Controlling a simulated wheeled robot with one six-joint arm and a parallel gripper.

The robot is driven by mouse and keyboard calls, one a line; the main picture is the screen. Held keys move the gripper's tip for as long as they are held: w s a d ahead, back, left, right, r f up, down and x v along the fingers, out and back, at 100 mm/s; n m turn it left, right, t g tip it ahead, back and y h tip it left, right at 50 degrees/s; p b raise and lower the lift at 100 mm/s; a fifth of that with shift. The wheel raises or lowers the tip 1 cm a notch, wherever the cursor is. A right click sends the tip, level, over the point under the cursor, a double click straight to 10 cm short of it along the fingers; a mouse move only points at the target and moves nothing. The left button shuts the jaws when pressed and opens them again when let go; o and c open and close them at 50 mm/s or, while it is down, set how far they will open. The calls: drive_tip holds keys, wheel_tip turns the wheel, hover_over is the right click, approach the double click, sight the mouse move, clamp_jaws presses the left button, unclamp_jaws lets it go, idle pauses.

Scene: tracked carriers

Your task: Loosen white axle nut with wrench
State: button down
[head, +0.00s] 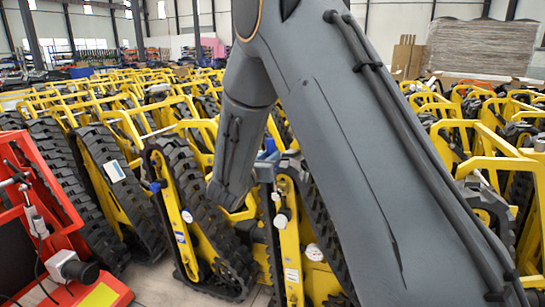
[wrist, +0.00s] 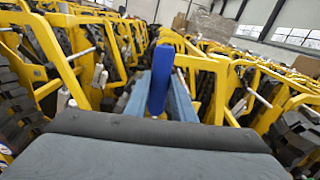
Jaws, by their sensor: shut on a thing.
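My gripper (head: 268,156) is beyond the bend of my grey arm, among the yellow tracked carriers, and is partly hidden by the arm. In the wrist view, the gripper (wrist: 162,92) is shut on an upright blue bar (wrist: 159,80), which looks like the wrench handle. The wrench's working end is not visible. Small white round parts, such as one white nut-like piece (head: 281,220), sit on the yellow carrier frame below the gripper. I cannot tell which is the axle nut, or whether the wrench touches one.
Yellow carriers with black rubber tracks (head: 205,215) stand in tight rows all around. A red machine (head: 75,240) with a camera-like device (head: 72,268) is at the lower left. Wrapped stacked boards (head: 480,47) stand at the back right. A little bare floor (head: 155,280) shows in front.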

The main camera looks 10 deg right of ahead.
idle(0.3)
drive_tip(key=shift+w, duration=0.1)
drive_tip(key=shift+s+d, duration=0.2)
idle(0.3)
drive_tip(key=shift+s+a+r, duration=0.1)
drive_tip(key=shift+v, duration=1.7)
